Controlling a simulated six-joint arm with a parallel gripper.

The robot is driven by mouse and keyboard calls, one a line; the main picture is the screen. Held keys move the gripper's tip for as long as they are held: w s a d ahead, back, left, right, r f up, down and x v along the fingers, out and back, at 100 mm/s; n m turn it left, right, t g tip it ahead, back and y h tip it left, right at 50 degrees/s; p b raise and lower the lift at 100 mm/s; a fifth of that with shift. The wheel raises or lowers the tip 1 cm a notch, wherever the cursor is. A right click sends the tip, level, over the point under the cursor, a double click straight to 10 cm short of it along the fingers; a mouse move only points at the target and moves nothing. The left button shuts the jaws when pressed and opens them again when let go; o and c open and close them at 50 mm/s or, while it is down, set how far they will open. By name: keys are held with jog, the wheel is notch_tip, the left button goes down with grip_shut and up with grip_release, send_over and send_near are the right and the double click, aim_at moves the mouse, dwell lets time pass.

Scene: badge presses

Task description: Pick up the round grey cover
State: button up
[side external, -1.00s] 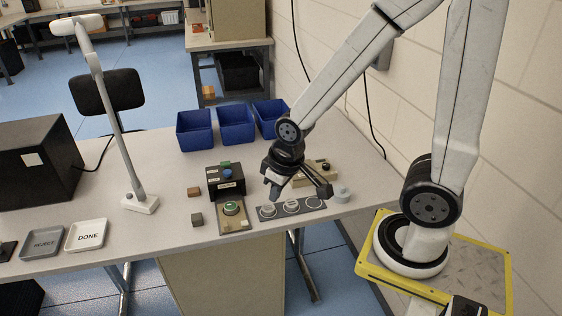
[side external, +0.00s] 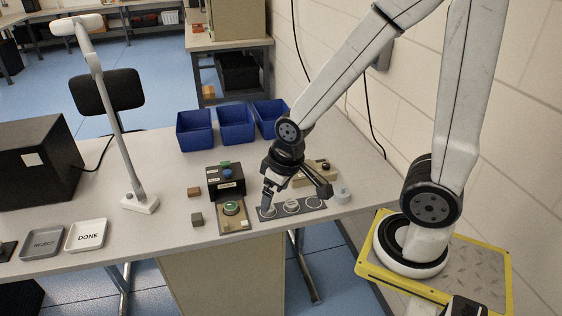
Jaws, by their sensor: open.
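A dark flat plate (side external: 280,213) with several round places lies near the table's front edge. A round grey piece, apparently the cover (side external: 268,212), sits in its left place, mostly hidden by my fingers. A pale round piece (side external: 291,206) sits in the middle place. The right place (side external: 313,203) shows a light ring. My gripper (side external: 268,206) is open and points down at the left place, with its fingertips low around or just above the grey piece. I cannot tell if they touch it.
A black press (side external: 226,183) with a green-topped front part (side external: 232,208) stands left of the plate. A light grey round object (side external: 342,195) stands to the right. Blue bins (side external: 236,124) are behind. The DONE tray (side external: 86,235) and REJECT tray (side external: 42,243) lie far left.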

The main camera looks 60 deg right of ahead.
jog(key=w+d+f+m+t+h, duration=0.2)
jog(key=w+d+f+m+t, duration=0.1)
jog(key=w+d+f, duration=0.5)
jog(key=m+t+h, duration=0.2)
jog(key=m+h, duration=0.3)
jog(key=m, duration=0.1)
send_over(343, 196)
jog(key=w+a, duration=0.6)
jog(key=a, duration=0.2)
notch_tip(343, 196, down, 10)
jog(key=shift+f, duration=0.25)
jog(key=shift+s+d+f+m+h, duration=0.45)
jog(key=shift+s+d+f+h, duration=0.35)
jog(key=shift+s, duration=0.5)
jog(key=shift+s+d+f+m+h, duration=0.4)
jog(key=shift+s+d+f+h, duration=0.4)
jog(key=shift+s, duration=0.55)
jog(key=shift+s+d+f+m+h, duration=0.55)
jog(key=shift+s+d+f, duration=0.4)
jog(key=shift+s, duration=0.35)
jog(key=shift+f, duration=0.1)
